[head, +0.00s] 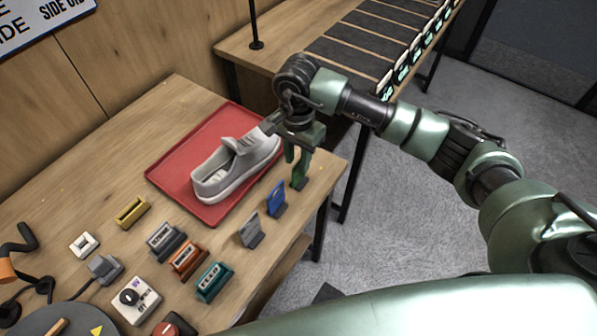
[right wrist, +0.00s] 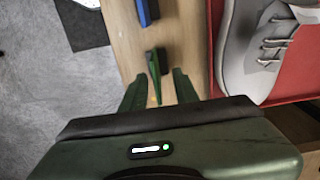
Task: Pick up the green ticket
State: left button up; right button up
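The green ticket (head: 300,170) stands upright in a small dark holder at the table's right edge, beside the red tray. My right gripper (head: 302,146) points down right above it, and its green fingers partly hide the ticket. In the right wrist view the green ticket (right wrist: 154,66) shows edge-on between the two spread fingertips of the right gripper (right wrist: 158,77), with gaps on both sides. The right gripper is open and holds nothing. My left gripper is not in view.
A blue ticket (head: 277,197) and a grey ticket (head: 251,230) stand in line towards the front. A grey sneaker (head: 232,168) lies on the red tray (head: 165,176) to the left. Orange (head: 187,258) and teal (head: 213,281) blocks stand at the front.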

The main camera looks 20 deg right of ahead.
aim_at(299, 180)
jog(key=f, duration=0.1)
jog(key=f+p, duration=0.1)
jog(key=f, duration=0.1)
jog(key=shift+s+d+f+p, duration=0.1)
jog(key=shift+s+f+p, duration=0.2)
jog(key=shift+p, duration=0.1)
jog(key=shift+w+f, duration=0.15)
jog(key=shift+f, duration=0.35)
grip_shut()
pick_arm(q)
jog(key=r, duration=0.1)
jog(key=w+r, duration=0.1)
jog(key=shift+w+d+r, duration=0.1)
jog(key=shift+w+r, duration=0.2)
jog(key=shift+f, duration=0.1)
pick_arm(e)
jog(key=shift+r, duration=0.15)
